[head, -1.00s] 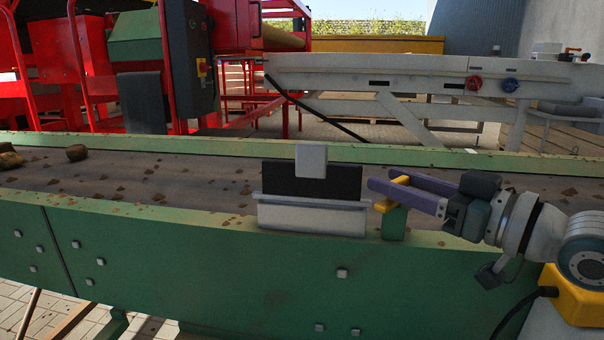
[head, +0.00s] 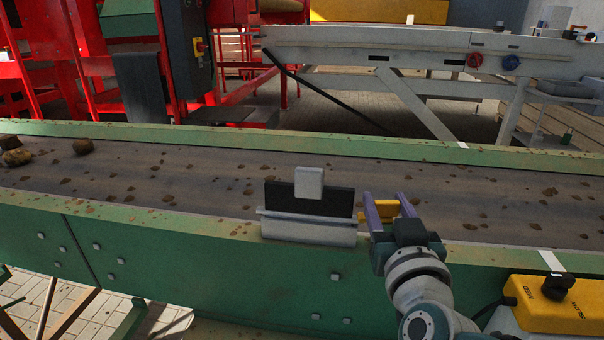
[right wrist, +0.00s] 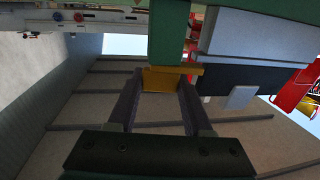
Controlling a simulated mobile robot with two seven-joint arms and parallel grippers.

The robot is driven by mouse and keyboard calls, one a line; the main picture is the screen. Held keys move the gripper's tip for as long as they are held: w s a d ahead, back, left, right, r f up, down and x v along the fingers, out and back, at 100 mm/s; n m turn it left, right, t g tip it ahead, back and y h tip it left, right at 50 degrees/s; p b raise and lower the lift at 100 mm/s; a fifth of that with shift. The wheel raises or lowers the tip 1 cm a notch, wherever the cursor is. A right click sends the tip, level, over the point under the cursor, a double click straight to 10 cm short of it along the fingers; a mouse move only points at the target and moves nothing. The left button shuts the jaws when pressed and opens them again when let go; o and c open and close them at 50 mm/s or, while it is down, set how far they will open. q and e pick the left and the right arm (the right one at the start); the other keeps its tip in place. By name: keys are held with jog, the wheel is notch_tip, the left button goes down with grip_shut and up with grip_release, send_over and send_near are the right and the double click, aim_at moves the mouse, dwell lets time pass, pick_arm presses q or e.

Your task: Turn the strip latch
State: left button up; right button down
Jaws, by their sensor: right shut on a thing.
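The yellow strip latch (head: 388,209) is at the right end of the strip, at the near edge of the conveyor. The strip has a pale rail (head: 310,230), a black flap (head: 340,202) and a pale block (head: 309,183). My right gripper (head: 387,202) has its purple fingers on either side of the latch, shut on it, pointing away across the belt. In the right wrist view the latch (right wrist: 165,79) sits between the fingertips, below a green post (right wrist: 168,35). My left gripper is not in view.
The green conveyor (head: 180,255) runs across the view with a dirty brown belt (head: 200,185). A few potatoes (head: 18,157) lie at its far left. A yellow control box (head: 545,305) stands at lower right. A grey frame (head: 400,65) and red machinery stand behind.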

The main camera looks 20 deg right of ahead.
jog(key=shift+m+g+h, duration=0.6)
jog(key=shift+m+h, duration=0.2)
jog(key=shift+h, duration=0.6)
jog(key=shift+c, duration=1.6)
grip_release()
jog(key=shift+r, duration=0.1)
